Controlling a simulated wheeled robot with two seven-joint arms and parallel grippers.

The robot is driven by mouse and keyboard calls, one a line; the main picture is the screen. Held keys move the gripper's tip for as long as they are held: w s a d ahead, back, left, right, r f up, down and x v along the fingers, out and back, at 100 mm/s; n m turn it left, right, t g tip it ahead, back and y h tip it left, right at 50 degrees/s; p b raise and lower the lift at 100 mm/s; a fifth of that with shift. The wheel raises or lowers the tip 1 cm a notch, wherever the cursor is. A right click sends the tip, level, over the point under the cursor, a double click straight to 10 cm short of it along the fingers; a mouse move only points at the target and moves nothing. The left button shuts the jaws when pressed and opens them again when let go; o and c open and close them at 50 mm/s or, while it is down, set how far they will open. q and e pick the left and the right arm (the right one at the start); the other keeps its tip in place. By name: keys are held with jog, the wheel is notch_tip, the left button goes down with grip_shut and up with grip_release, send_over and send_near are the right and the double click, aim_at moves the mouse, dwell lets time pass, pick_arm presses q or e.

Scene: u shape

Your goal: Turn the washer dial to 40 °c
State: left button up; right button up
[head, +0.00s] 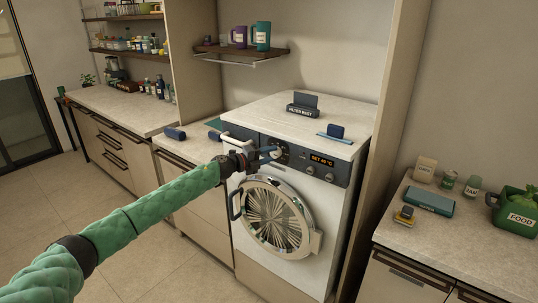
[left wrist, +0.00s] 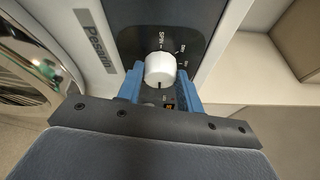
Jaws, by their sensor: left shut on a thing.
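The washer (head: 335,215) stands in the middle of the head view, with a dark control panel and a lit display (head: 321,160) reading "SET 40 °C". My left gripper (head: 268,153) is at the panel's left part. In the left wrist view, the blue fingers of my left gripper (left wrist: 158,76) are shut on a white dial (left wrist: 159,67), one on each side. A dark pointer mark shows on the dial. Small print beside it includes "SPIN"; the other marks are too small to read surely. My right gripper is in neither view.
The round washer door (head: 272,218) is closed below the panel. A filter box (head: 303,105) and a small blue item (head: 336,131) are on the washer top. A counter with a green food bin (head: 517,211) is at right. The floor at front left is clear.

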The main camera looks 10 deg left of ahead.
pick_arm(q)
jog(key=shift+f, duration=0.1)
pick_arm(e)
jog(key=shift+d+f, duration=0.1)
pick_arm(q)
jog(key=o, duration=1)
jog(key=shift+d, duration=0.1)
jog(key=shift+s, duration=0.1)
jog(key=shift+s+a, duration=0.15)
jog(key=shift+a, duration=0.25)
jog(key=shift+b+v, duration=1.5)
jog(key=shift+v, duration=1.95)
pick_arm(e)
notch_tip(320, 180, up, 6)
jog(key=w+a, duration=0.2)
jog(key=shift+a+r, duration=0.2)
